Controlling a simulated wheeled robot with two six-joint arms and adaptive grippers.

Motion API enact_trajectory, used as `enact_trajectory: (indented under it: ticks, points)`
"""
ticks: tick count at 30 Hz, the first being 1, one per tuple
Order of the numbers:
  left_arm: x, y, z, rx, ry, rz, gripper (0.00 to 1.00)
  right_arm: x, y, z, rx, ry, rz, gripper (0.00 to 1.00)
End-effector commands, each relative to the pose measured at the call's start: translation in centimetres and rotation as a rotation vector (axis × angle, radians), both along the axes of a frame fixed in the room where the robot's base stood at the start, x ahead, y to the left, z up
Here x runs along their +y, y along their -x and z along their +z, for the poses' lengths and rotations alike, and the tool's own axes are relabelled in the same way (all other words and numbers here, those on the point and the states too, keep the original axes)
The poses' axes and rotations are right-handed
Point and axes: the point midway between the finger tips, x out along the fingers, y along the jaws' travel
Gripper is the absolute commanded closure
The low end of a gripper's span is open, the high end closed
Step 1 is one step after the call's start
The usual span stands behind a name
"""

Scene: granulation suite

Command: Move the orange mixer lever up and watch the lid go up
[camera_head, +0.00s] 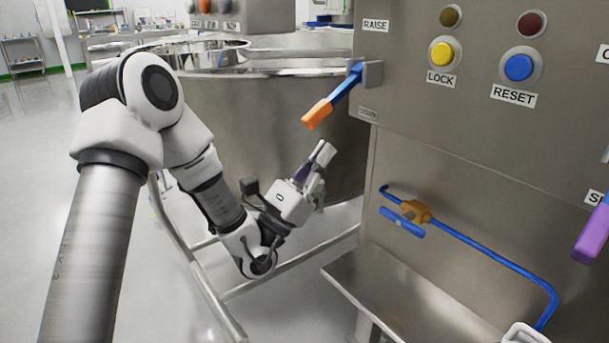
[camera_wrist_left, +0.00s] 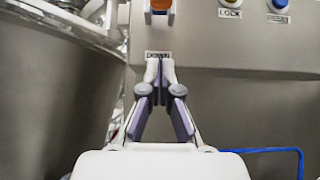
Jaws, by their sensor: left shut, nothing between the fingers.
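The orange mixer lever (camera_head: 317,114) has an orange grip on a blue shaft and slants down and left from the steel panel, between the RAISE label above and a DOWN label below. My left gripper (camera_head: 325,152) is just below the grip, apart from it, with its fingertips shut and empty. In the left wrist view the shut fingertips (camera_wrist_left: 160,66) point up, and the lever's orange grip (camera_wrist_left: 160,5) shows at the top edge above them. I cannot clearly make out the lid; the steel mixer bowl (camera_head: 250,105) stands behind my left arm.
The panel carries a yellow LOCK button (camera_head: 442,54) and a blue RESET button (camera_head: 519,68). A purple handle (camera_head: 592,235) is at the right edge. A blue pipe with an orange-and-blue valve (camera_head: 412,212) runs lower down. A white piece, perhaps my right gripper, shows at the bottom right.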

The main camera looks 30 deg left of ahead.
Motion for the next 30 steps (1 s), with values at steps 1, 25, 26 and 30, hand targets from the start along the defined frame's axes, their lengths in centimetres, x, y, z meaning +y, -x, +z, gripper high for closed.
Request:
enact_trajectory:
  ticks: [1, 25, 26, 30]
  points:
    - [-0.4, -0.6, 1.3, -0.003, -0.004, -0.002, 1.00, 0.0, 0.0, 1.0, 0.000, 0.000, 0.000, 0.60]
    - [0.7, 1.5, 4.5, 0.027, -0.007, 0.000, 1.00, 0.0, 0.0, 4.7, 0.000, 0.000, 0.000, 0.60]
    - [0.8, 1.5, 4.6, 0.038, -0.011, 0.000, 1.00, 0.0, 0.0, 5.1, 0.000, 0.000, 0.000, 0.60]
    - [1.1, 1.4, 4.8, 0.088, -0.030, 0.001, 1.00, 0.0, 0.0, 6.3, 0.000, 0.000, 0.000, 0.60]
